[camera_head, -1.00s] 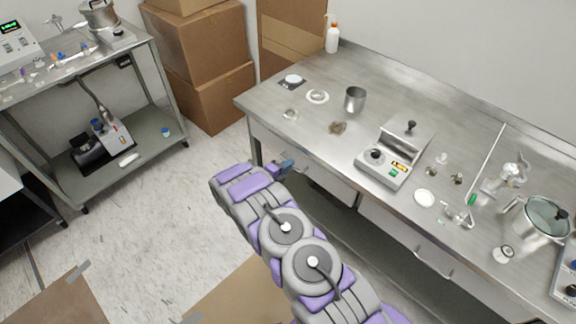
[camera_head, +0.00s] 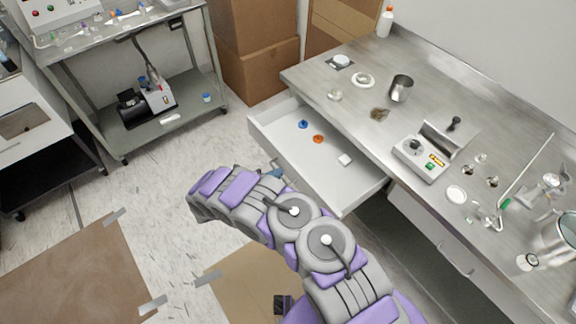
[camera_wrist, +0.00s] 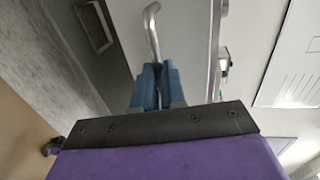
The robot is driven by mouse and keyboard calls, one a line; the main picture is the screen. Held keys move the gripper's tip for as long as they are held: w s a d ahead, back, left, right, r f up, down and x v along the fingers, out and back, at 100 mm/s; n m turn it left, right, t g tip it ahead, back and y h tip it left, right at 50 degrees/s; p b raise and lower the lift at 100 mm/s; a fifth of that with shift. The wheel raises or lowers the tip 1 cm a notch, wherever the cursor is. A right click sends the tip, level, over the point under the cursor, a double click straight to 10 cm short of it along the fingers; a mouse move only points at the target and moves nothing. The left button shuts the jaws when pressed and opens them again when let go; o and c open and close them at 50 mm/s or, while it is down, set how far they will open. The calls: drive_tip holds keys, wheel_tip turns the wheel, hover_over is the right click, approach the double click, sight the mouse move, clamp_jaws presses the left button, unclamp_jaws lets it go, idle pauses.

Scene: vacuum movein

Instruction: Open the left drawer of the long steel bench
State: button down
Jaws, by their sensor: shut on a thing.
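The long steel bench (camera_head: 350,85) runs along the wall at the right. Its left drawer (camera_head: 308,158) is pulled well out, and its white inside shows in the head view. A blue piece (camera_head: 303,124), an orange piece (camera_head: 318,139) and a small white block (camera_head: 345,160) lie in it. In the wrist view, my gripper (camera_wrist: 156,78) has its blue fingers closed on the drawer's curved metal handle (camera_wrist: 152,25).
A grey cart (camera_head: 160,125) with a pump stands at the left, and cardboard boxes (camera_head: 258,60) stand behind the drawer. A steel device (camera_head: 424,155) and small lab items sit on the bench top. Speckled floor (camera_head: 150,190) is clear left of the drawer.

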drive_tip(key=shift+s+a+f, duration=0.1)
drive_tip(key=shift+s+a, duration=0.75)
drive_tip(key=shift+a, duration=0.15)
drive_tip(key=shift+s+a+f, duration=0.1)
drive_tip(key=shift+s+a, duration=0.7)
drive_tip(key=shift+a, duration=0.2)
drive_tip(key=c, duration=1.2)
unclamp_jaws()
drive_tip(key=shift+w, duration=0.15)
drive_tip(key=shift+r, duration=0.1)
drive_tip(key=shift+a, duration=0.1)
drive_tip(key=p+v, duration=0.2)
drive_tip(key=v, duration=1.5)
drive_tip(key=shift+a, duration=0.1)
drive_tip(key=shift+r, duration=0.1)
